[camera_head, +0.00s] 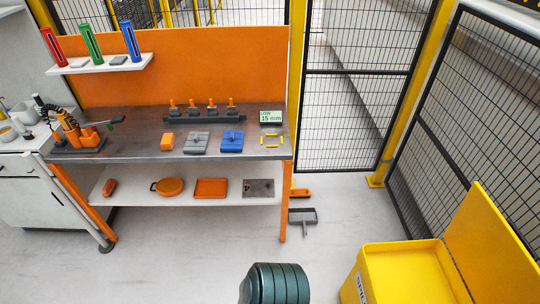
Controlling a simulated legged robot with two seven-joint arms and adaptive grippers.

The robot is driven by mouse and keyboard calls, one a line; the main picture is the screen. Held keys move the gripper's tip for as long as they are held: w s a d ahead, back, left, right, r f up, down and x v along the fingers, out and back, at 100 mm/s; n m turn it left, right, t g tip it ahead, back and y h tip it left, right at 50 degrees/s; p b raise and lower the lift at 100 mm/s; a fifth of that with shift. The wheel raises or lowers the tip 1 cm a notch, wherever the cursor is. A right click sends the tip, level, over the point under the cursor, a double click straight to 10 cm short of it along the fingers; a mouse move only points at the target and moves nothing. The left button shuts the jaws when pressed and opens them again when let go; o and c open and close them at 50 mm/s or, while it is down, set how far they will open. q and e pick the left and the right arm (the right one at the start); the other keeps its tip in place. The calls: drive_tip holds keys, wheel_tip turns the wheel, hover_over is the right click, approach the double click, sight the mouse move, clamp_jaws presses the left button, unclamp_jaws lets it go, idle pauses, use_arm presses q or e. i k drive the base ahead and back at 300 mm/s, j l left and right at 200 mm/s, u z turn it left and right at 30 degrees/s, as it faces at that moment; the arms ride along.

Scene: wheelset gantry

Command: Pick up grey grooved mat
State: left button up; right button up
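No piece is clearly recognisable as a grey grooved mat; the grooves are too small to tell. A flat grey piece (196,142) with a raised middle lies on the workbench top (150,147), between an orange block and a similar blue piece (232,141). A flat grey plate (258,188) lies at the right of the lower shelf (225,197). Two small grey pieces, one at the left (79,63) and one at the right (118,60), lie on the white upper shelf between coloured holders. Neither of my grippers is in view.
An orange block (167,140), a row of orange-topped pegs (203,112), a "15 mm" display (271,117) and yellow corner marks (272,140) are on the bench. A dark ribbed cylinder (275,284) and yellow bin (400,275) stand in front. Mesh fencing (350,120) closes the right.

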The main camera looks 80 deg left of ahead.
sight(197, 142)
drive_tip(key=u, duration=3.45)
